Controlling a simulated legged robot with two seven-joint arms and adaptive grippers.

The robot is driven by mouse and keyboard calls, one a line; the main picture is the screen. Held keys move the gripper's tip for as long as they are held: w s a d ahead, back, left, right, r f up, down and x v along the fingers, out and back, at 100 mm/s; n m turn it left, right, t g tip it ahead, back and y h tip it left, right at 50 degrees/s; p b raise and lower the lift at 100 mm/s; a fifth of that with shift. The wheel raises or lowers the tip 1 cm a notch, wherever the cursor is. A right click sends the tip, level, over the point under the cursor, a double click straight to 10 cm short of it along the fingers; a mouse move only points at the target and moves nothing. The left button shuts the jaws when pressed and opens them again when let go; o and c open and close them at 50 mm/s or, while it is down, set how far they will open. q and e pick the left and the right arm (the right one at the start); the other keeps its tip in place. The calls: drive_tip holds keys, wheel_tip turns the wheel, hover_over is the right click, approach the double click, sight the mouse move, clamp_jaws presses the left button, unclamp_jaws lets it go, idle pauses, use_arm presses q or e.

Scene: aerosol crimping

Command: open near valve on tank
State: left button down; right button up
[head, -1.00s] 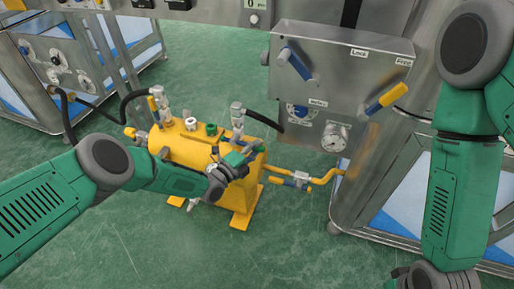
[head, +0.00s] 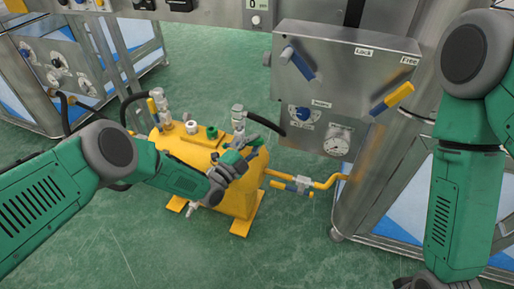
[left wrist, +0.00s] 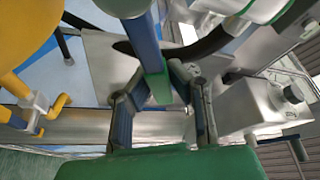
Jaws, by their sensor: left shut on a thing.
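The yellow tank (head: 178,148) stands on the green floor at the centre of the head view. Its near valve (head: 238,114) is a silver fitting with a black hose, on the tank's right end. My left gripper (head: 245,150) reaches in from the left, over that end of the tank, and partly hides the valve's handle. In the left wrist view my left gripper (left wrist: 163,100) is shut on a blue lever handle (left wrist: 147,50), which shows green near the fingertips. My right arm shows at the right of the head view, but its gripper is out of frame.
The far valve (head: 158,98) with a yellow handle stands at the tank's left end. A yellow pipe with a blue-handled valve (head: 299,185) runs right to the steel cabinet (head: 345,75). The cabinet carries levers and a gauge (head: 336,141). The floor in front is clear.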

use_arm(q)
drive_tip(key=shift+a+r+n+t, duration=0.3)
drive_tip(key=shift+r+n, duration=0.15)
drive_tip(key=shift+n, duration=0.35)
drive_tip(key=c, duration=1.5)
unclamp_jaws()
drive_tip(key=v, duration=1.2)
